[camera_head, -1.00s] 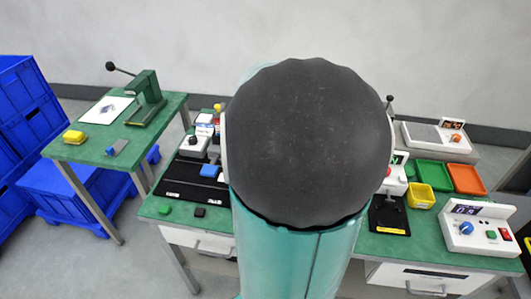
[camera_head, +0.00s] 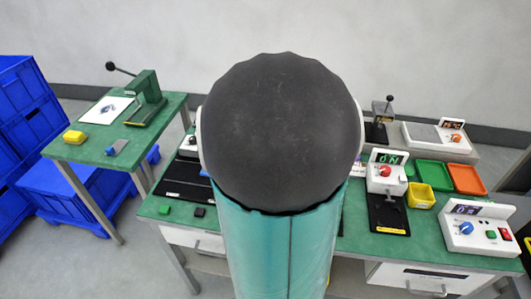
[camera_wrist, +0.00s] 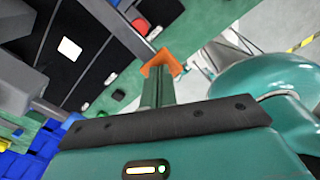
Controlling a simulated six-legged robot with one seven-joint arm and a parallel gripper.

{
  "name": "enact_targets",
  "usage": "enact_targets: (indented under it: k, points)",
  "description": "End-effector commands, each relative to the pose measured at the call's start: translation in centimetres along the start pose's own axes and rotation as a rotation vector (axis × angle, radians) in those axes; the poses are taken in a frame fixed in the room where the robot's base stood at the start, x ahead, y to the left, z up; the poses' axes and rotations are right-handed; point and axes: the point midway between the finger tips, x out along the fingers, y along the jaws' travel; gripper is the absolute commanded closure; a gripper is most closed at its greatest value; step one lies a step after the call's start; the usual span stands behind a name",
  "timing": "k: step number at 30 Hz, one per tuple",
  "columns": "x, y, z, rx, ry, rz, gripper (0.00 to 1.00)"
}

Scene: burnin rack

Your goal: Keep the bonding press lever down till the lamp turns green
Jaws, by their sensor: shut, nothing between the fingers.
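A green press (camera_head: 148,98) stands on the left table, with a black ball-ended lever (camera_head: 111,67) raised toward the upper left. I cannot make out a lamp on it. A second, smaller dark stand with an upright ball-topped lever (camera_head: 388,100) is at the back right. I cannot tell from the pictures which is the bonding press. My arm hides the middle of the bench in the head view. My gripper (camera_wrist: 160,65), with orange tips, is shut and empty in the wrist view, above the bench. A red round part (camera_wrist: 142,26) shows near a black panel there.
A white unit with a red knob (camera_head: 385,178) stands on a black base. Beside it are a yellow bin (camera_head: 421,197), green tray (camera_head: 433,164) and orange tray (camera_head: 467,166). A control box (camera_head: 477,238) is at right. Blue crates (camera_head: 38,128) stand at far left.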

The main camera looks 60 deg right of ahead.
Motion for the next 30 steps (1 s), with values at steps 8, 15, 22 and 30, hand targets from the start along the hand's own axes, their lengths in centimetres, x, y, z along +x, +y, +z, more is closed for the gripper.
enact_targets:
  k: [8,15,22,30]
  points:
    - [1.3,-0.1,-0.1,0.000,-0.001,-0.001,1.00]
    - [2.2,-0.1,-0.1,0.000,0.000,0.000,1.00]
    - [2.3,-0.1,-0.2,0.000,0.000,0.000,1.00]
    - [2.5,-0.1,-0.2,0.000,0.000,-0.001,1.00]
